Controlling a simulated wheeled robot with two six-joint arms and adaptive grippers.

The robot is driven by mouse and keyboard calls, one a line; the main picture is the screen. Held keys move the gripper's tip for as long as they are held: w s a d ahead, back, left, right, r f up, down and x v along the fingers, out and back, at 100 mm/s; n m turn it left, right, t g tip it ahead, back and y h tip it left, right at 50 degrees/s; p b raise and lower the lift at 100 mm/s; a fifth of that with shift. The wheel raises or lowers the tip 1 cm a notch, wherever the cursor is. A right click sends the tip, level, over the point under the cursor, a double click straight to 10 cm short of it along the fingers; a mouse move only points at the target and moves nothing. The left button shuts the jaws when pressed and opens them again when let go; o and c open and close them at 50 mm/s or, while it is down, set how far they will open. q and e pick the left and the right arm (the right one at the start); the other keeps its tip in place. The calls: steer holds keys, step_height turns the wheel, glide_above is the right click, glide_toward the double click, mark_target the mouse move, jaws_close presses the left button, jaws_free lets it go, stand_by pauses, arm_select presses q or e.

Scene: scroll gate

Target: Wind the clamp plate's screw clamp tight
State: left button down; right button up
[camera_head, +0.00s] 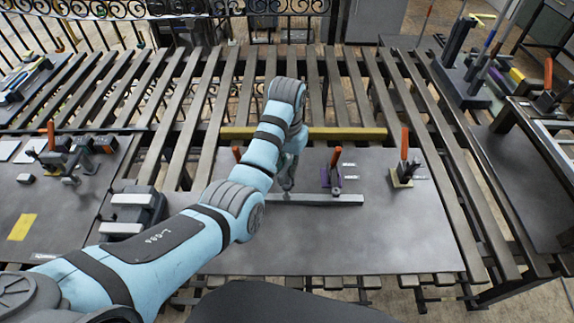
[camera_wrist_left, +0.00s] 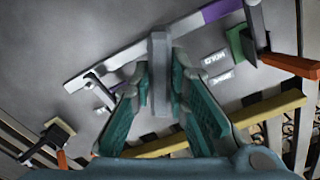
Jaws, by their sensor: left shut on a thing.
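The dark clamp plate (camera_head: 390,235) lies on the slatted bench, with a pale grey bar (camera_head: 325,200) across it. My left gripper (camera_head: 288,168) reaches down over the plate near the bar's left part, partly hidden by my arm. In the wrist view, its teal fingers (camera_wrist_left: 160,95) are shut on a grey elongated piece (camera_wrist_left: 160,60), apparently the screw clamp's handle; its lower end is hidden. The bar (camera_wrist_left: 100,70) passes behind it. A purple-based clamp (camera_head: 333,178) with an orange lever stands right of the gripper. My right gripper is out of view.
An olive-based clamp (camera_head: 402,174) stands farther right. In the wrist view, a green clamp (camera_wrist_left: 235,42) has an orange lever (camera_wrist_left: 290,65). A yellow bar (camera_head: 350,133) runs along the plate's far side. Another plate with fixtures (camera_head: 50,200) lies left. The plate's front right is clear.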

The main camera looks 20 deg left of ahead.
arm_select(q)
steer(key=m, duration=0.7)
steer(key=shift+r, duration=0.1)
steer(key=m, duration=0.6)
steer(key=shift+w+m, duration=0.1)
steer(key=shift+m, duration=0.2)
steer(key=m, duration=0.5)
steer(key=shift+r+m, duration=0.1)
steer(key=shift+m, duration=0.2)
steer(key=m, duration=0.4)
steer(key=shift+m, duration=0.3)
steer(key=c, duration=1.6)
jaws_free()
steer(key=shift+o, duration=0.2)
